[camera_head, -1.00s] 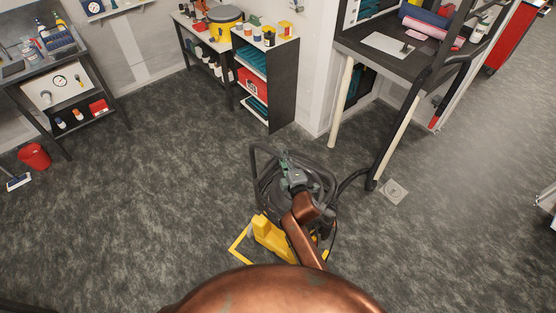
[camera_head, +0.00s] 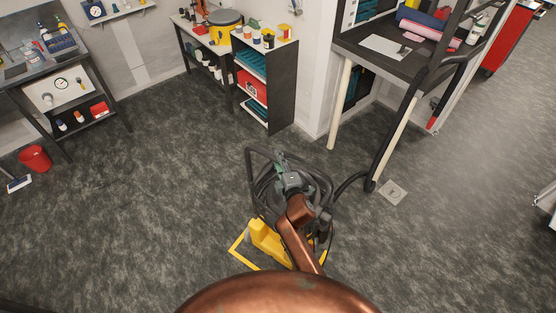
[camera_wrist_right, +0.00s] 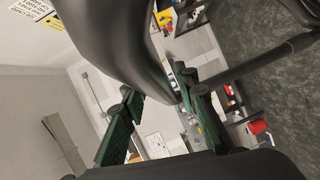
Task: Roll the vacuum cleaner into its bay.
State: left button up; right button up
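The vacuum cleaner (camera_head: 266,196), a dark machine with a looped handle bar and coiled hose, stands upright on the floor at lower centre in the head view. My copper arm hides part of it. My right gripper (camera_head: 282,158) is at the top bar of its handle. My left gripper is not in view.
A shelf unit (camera_head: 283,95) stands behind. A red bucket (camera_head: 36,158) is at far left.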

jog(key=shift+o, duration=0.8)
jog(key=shift+s, duration=0.1)
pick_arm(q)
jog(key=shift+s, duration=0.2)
pick_arm(e)
jog(key=v, duration=1.1)
jog(key=shift+s, duration=0.4)
jog(key=shift+d, duration=0.15)
